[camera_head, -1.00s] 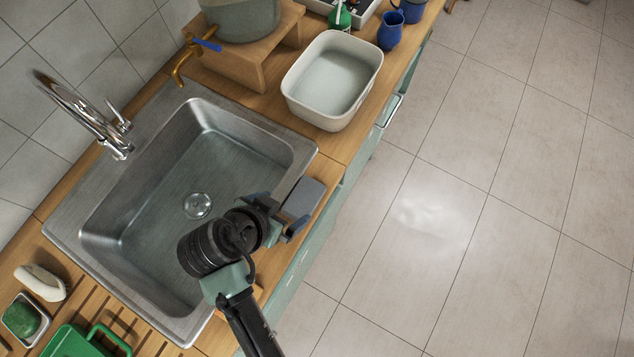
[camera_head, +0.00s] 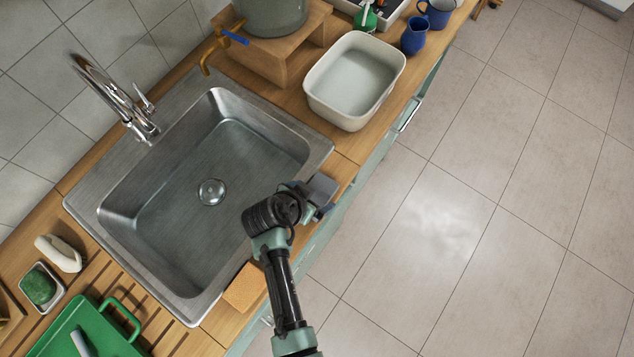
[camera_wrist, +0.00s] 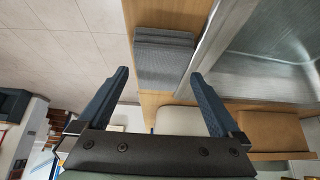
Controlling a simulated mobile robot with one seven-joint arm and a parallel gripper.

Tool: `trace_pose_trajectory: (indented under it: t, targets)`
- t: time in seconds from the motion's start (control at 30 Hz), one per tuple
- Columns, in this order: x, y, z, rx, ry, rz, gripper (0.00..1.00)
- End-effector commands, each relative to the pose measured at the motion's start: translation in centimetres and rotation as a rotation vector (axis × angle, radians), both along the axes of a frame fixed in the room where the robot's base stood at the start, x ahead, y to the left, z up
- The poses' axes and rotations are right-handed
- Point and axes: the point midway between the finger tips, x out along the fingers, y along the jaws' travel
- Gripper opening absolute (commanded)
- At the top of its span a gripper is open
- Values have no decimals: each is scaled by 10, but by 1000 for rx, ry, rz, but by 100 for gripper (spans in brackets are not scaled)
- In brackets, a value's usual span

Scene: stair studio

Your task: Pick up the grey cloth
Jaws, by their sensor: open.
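The grey cloth (camera_wrist: 165,58) looks like a neat folded stack on the narrow wooden strip between the sink and the counter's front edge. It also shows in the head view (camera_head: 322,188), partly hidden by my gripper. My gripper (camera_head: 309,201) is over that strip, beside the sink's front right corner. In the wrist view my gripper (camera_wrist: 158,76) has its two dark blue fingers wide apart, with nothing held between them. The cloth appears ahead of the fingertips, between their lines. I cannot tell the exact height gap.
The steel sink (camera_head: 190,215) is left of my gripper, with a chrome tap (camera_head: 120,105) behind. A white basin (camera_head: 350,110) and a wooden stand (camera_head: 275,65) are beyond. An orange-brown block (camera_head: 245,288) lies near my arm. The floor to the right is clear.

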Motion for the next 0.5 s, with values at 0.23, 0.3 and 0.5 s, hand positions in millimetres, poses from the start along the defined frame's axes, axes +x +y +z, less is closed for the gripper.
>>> trace_pose_trajectory:
  t: [0.23, 0.3, 0.5]
  targets:
    - [7, -5, -13, 0, 0, 0, 100]
    - [7, -5, -13, 0, 0, 0, 100]
    - [7, -5, -13, 0, 0, 0, 89]
